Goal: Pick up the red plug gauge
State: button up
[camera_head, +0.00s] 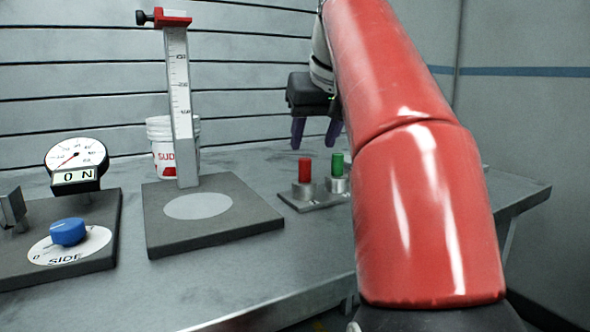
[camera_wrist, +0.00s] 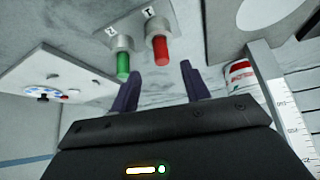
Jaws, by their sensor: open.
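The red plug gauge (camera_head: 305,170) stands upright in a metal holder on a small grey plate, right of the middle in the head view. It also shows in the wrist view (camera_wrist: 161,50), between the lines of my fingers and beyond their tips. A green plug gauge (camera_head: 338,164) stands just to its right, and shows left of the red one in the wrist view (camera_wrist: 123,66). My gripper (camera_head: 316,140) is open and empty, above and apart from the red gauge. My red arm covers the right of the head view.
A height gauge (camera_head: 181,110) stands on a dark base (camera_head: 240,222) left of the plugs. A white bucket (camera_head: 160,145) is behind it. A dial unit with a blue knob (camera_head: 68,231) is at the left. The bench front between is clear.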

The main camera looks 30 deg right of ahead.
aim_at(306, 159)
jog(key=b+x, duration=0.2)
jog(key=x, duration=0.5)
jog(key=shift+w+f, duration=0.25)
jog(key=shift+w, duration=0.1)
jog(key=shift+c, duration=0.3)
grip_shut()
